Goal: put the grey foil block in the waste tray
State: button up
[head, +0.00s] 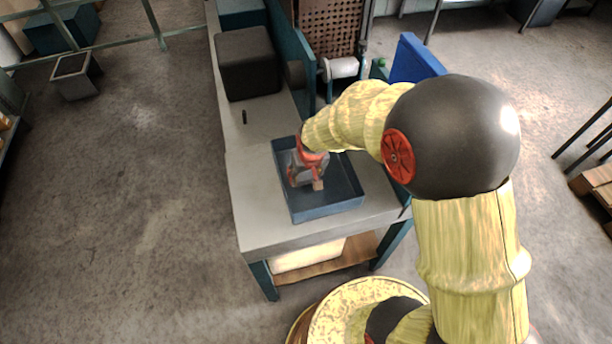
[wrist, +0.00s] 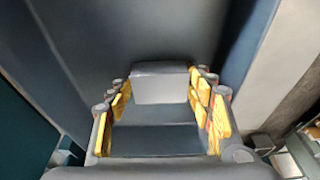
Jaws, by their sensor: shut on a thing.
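The waste tray (head: 328,214) is a shallow blue tray on the near end of the grey bench. My gripper (head: 308,178) points down over the tray, within its outline in the head view. In the wrist view, the grey foil block (wrist: 160,86) sits between my two yellow-padded fingers, which are shut on it. The blue-grey tray floor (wrist: 95,35) fills the view behind the block. I cannot tell whether the block touches the floor. My fingers largely hide the block in the head view.
The grey bench (head: 250,190) has clear surface left of the tray. A small black peg (head: 244,117) stands further back, before a dark rounded box (head: 247,62). A machine with a perforated brown panel (head: 328,25) and a blue panel (head: 415,60) stand behind the tray.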

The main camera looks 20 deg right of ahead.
jog(key=shift+f, duration=0.2)
jog(key=o, duration=0.8)
jog(key=shift+r, duration=0.1)
jog(key=s+d+r+t+p, duration=0.15)
jog(key=s+r, duration=0.35)
jog(key=r, duration=0.7)
jog(key=s+r+p, duration=0.3)
jog(key=s+r, duration=0.2)
jog(key=r, duration=0.8)
jog(key=shift+t, duration=0.45)
jog(key=s+r, duration=0.2)
jog(key=s, duration=0.2)
jog(key=s+d+r, duration=0.1)
jog(key=s+r, duration=0.1)
jog(key=s, duration=0.2)
jog(key=s+r, duration=0.3)
jog(key=s, duration=0.1)
jog(key=shift+d, duration=0.35)
